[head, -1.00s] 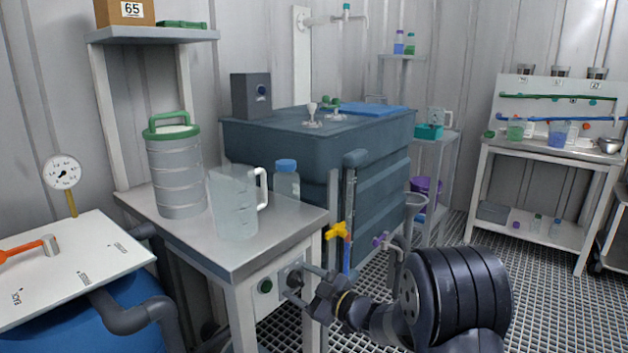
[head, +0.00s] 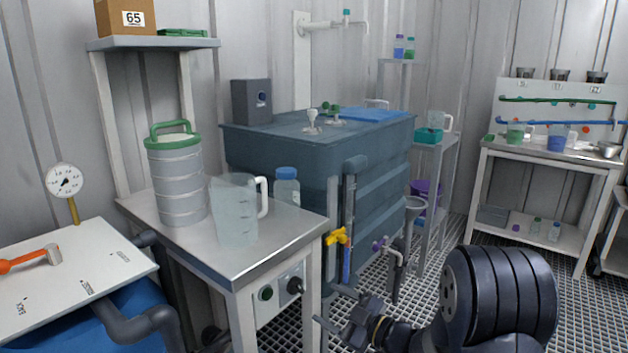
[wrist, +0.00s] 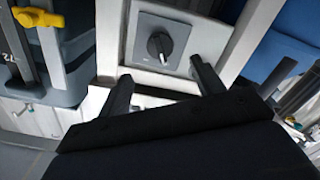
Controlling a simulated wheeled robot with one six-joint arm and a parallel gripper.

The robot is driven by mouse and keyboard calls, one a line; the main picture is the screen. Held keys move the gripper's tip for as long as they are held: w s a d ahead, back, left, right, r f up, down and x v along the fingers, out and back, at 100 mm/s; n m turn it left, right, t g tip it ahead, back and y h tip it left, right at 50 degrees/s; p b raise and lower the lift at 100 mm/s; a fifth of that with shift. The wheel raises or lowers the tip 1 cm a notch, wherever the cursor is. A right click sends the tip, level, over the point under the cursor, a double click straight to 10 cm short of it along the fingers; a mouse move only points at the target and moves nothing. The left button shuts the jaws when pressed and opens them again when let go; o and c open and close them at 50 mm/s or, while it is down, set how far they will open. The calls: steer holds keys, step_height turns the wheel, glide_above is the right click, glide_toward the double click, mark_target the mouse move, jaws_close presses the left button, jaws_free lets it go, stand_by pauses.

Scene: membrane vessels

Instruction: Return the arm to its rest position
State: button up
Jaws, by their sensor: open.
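My gripper (head: 325,304) is at the lower middle of the head view, in front of the right end of the white bench's control panel. Its two fingers are apart with nothing between them. The wrist view shows the open fingers (wrist: 160,72) spread on either side below a black rotary knob (wrist: 160,46) on a grey plate. In the head view the same knob (head: 296,286) sits on the panel, left of the fingertips and clear of them. My dark arm runs to the lower right.
A steel-topped bench (head: 282,242) holds a clear jug (head: 235,208), a metal canister (head: 178,180) and a blue-capped bottle (head: 286,187). A blue-grey tank (head: 285,150) with a yellow valve (head: 338,236) stands behind. Grated floor (head: 455,236) lies open to the right.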

mark_target(301, 288)
steer(key=b+x, duration=0.2)
steer(key=x, duration=0.6)
steer(key=shift+a+f+b, duration=0.15)
steer(key=shift+a+b, duration=0.05)
steer(key=shift+b, duration=0.1)
steer(key=shift+w+a+r+m+p, duration=0.1)
steer(key=shift+w+r+m+p, duration=0.25)
steer(key=shift+p, duration=0.4)
steer(key=m+p, duration=0.5)
steer(key=shift+s+m, duration=0.15)
steer(key=shift+m, duration=0.2)
steer(key=m+p, duration=0.5)
steer(key=shift+m, duration=0.3)
steer(key=p+v, duration=0.1)
steer(key=v, duration=1)
steer(key=shift+f, duration=0.2)
steer(key=shift+f, duration=0.1)
